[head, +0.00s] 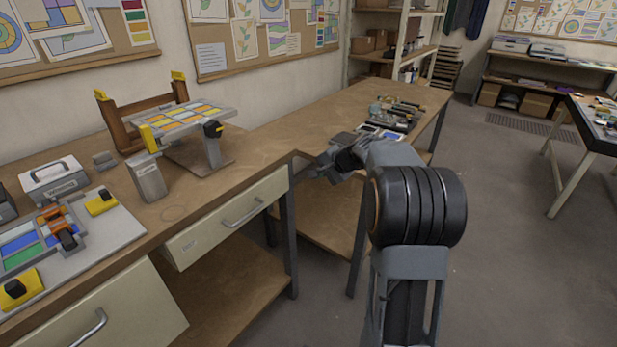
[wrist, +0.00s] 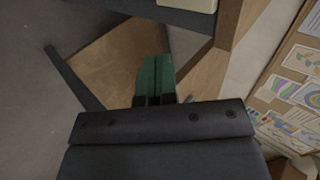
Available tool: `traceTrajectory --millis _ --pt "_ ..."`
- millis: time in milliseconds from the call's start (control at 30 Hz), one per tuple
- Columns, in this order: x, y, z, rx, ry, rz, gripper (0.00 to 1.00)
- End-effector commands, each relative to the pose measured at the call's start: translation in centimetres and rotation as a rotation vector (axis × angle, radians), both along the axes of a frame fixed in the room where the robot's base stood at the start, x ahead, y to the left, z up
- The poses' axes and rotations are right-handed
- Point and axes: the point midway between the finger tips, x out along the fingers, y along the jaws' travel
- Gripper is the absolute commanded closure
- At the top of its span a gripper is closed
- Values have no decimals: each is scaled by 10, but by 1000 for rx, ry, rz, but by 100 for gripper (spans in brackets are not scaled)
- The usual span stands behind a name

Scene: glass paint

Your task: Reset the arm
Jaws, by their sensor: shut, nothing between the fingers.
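My gripper (head: 316,168) is in front of the bench corner in the head view, with my arm reaching up from the lower right. In the wrist view my gripper (wrist: 154,62) has its two dark green fingers together, with nothing between them. The fingers appear over the bench edge and lower shelf (wrist: 115,60) in that view. I cannot tell whether they touch the bench.
The wooden bench (head: 262,137) holds a tilted rack of coloured glass panes (head: 188,118), a grey container (head: 148,180) and a metal box (head: 54,182). Several tools (head: 398,112) lie beyond my wrist. A drawer (head: 230,218) is below. Open floor is at right.

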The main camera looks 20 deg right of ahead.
Motion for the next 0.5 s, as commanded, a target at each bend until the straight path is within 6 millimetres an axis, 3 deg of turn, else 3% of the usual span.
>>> traceTrajectory --millis 333,467,500 --pt "-12 -6 10 -18 5 16 100" --pt "-30 -5 -17 -70 80 60 100" --pt "-42 -4 -26 -100 113 85 100"
